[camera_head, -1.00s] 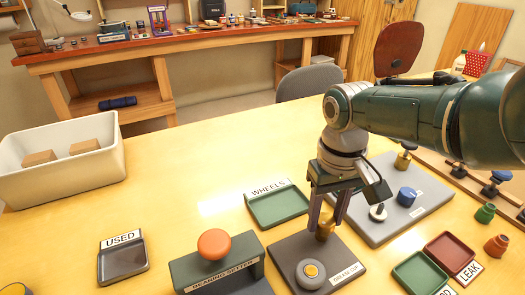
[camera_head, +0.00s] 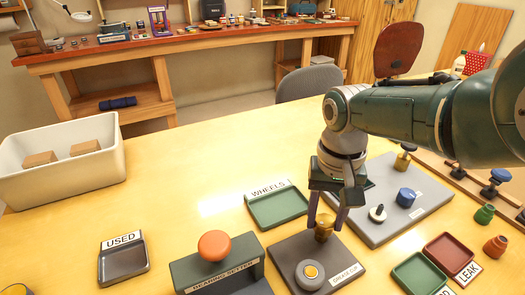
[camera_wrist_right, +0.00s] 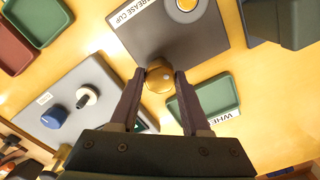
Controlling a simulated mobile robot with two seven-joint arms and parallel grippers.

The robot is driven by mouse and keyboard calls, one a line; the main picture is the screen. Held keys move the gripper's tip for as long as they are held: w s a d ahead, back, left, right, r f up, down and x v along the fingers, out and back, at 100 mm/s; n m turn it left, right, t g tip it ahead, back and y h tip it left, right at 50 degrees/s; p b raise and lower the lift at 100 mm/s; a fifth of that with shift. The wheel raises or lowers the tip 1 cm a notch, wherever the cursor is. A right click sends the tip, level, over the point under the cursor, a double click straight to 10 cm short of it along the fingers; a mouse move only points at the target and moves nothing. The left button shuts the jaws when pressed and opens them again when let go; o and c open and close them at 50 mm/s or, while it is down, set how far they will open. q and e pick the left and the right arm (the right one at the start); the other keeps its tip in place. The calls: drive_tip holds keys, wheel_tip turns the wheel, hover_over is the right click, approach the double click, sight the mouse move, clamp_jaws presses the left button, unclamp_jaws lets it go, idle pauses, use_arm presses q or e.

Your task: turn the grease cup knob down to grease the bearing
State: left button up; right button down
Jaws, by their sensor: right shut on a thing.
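The brass grease cup knob (camera_head: 323,229) stands at the back of a dark grey base labelled GREASE CUP (camera_head: 290,250). A round grey bearing with a yellow centre (camera_head: 311,272) sits at the front of that base. My right gripper (camera_head: 325,222) points down with its fingers on either side of the knob, shut on it. In the right wrist view the brass knob (camera_wrist_right: 159,76) lies between the two fingertips (camera_wrist_right: 160,78), and the yellow-centred bearing (camera_wrist_right: 187,4) shows at the top edge. My left gripper is not in view.
The bearing setter with its orange knob (camera_head: 214,245) stands close at left. A grey plate (camera_head: 425,213) with a blue knob (camera_head: 406,197) lies at right. Green WHEELS tray (camera_head: 278,209) is behind; USED tray (camera_head: 124,262) and a white bin (camera_head: 115,165) are further left.

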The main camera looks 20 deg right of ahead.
sight(325, 221)
drive_tip(key=shift+c, duration=1.8)
unclamp_jaws()
wheel_tip(325, 221, up, 9)
drive_tip(key=p, duration=0.7)
drive_tip(key=shift+r+p, duration=0.45)
drive_tip(key=shift+r, duration=0.05)
